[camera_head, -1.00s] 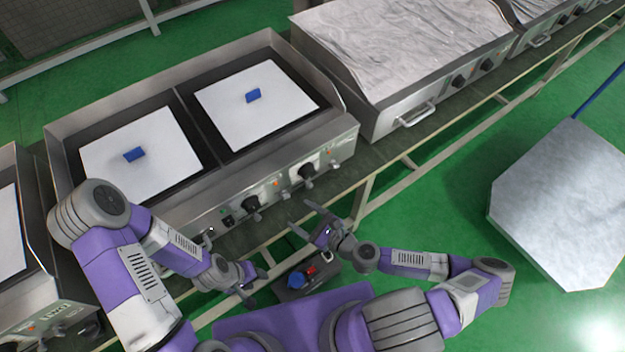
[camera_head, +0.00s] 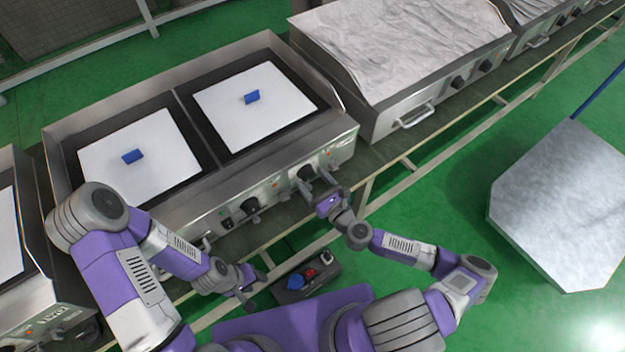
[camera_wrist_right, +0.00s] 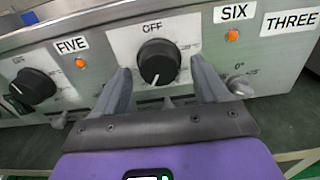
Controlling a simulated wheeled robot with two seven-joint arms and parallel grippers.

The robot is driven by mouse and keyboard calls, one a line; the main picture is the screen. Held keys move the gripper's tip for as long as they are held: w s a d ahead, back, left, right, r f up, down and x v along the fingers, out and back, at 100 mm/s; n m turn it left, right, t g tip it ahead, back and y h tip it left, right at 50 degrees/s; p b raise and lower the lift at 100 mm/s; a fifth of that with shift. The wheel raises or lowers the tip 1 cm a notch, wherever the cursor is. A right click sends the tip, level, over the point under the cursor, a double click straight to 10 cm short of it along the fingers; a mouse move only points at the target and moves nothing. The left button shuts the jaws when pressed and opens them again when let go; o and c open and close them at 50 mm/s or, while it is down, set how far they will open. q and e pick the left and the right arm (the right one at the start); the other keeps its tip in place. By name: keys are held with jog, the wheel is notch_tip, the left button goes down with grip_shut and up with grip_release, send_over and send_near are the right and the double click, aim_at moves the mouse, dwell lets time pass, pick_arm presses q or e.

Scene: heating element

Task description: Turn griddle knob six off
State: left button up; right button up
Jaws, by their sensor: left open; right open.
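A black round knob (camera_wrist_right: 158,62) sits between my right gripper's fingers in the right wrist view, with "OFF" above it and its white pointer mark facing down. The "SIX" label (camera_wrist_right: 234,12) and a lit orange lamp (camera_wrist_right: 232,35) are to its upper right. My right gripper (camera_head: 317,180) is open at the griddle's front panel, one finger on each side of the knob; contact cannot be told. The knob also shows in the head view (camera_head: 305,172), partly covered by the fingers. My left gripper (camera_head: 250,284) is open and empty, low in front of the griddle.
Another knob (camera_wrist_right: 32,88) is at the left, with the "FIVE" label (camera_wrist_right: 71,45) and an orange lamp (camera_wrist_right: 80,62) to its upper right. Small levers stick out below the panel. A control box (camera_head: 305,278) is below.

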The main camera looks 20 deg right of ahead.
jog(key=shift+w, duration=0.2)
jog(key=c, duration=1.1)
jog(key=shift+o, duration=0.2)
